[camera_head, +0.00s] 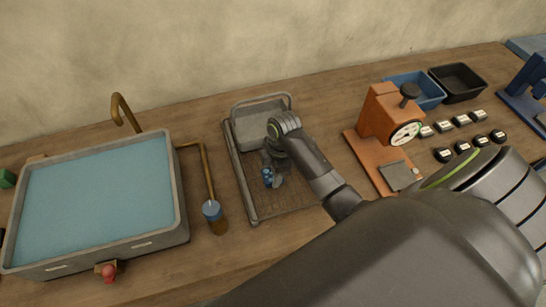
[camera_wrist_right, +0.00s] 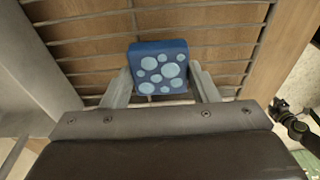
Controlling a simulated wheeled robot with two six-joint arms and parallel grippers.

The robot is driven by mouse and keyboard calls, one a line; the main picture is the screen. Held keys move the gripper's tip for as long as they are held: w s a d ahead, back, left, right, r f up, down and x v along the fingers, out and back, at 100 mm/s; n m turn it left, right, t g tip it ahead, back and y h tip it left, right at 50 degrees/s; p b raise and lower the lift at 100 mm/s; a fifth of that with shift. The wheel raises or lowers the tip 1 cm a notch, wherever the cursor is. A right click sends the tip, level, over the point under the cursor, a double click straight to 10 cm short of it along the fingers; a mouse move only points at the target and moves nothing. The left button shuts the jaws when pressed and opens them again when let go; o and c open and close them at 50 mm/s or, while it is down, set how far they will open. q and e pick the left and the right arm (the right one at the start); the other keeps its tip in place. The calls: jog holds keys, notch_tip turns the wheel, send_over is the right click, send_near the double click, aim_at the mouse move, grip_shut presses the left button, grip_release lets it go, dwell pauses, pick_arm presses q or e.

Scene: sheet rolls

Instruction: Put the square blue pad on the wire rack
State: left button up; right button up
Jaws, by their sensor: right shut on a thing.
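The square blue pad (camera_wrist_right: 158,66) has pale blue spots and sits between the fingers of my right gripper (camera_wrist_right: 160,88) in the right wrist view. In the head view, the right gripper (camera_head: 272,176) is over the front half of the wire rack (camera_head: 289,199), shut on the pad (camera_head: 267,178), which is partly hidden by the fingers. Rack wires (camera_wrist_right: 85,59) run behind the pad in the wrist view. I cannot tell whether the pad touches the wires. My left gripper is not in view.
Right are an orange dial device (camera_head: 383,115), blue and black bins, and several small labelled blocks.

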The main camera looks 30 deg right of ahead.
jog(key=shift+f, duration=0.1)
jog(key=o, duration=1)
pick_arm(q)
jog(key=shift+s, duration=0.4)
pick_arm(e)
jog(key=r, duration=0.4)
jog(key=d+r+b, duration=0.1)
jog(key=r, duration=0.1)
jog(key=shift+r, duration=0.3)
pick_arm(q)
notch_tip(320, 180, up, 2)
jog(key=p, duration=0.3)
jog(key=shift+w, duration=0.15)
pick_arm(e)
jog(key=r, duration=0.5)
jog(key=shift+s+d+r, duration=0.2)
jog(key=shift+d+r, duration=0.1)
jog(key=shift+d, duration=0.05)
jog(key=shift+f, duration=0.1)
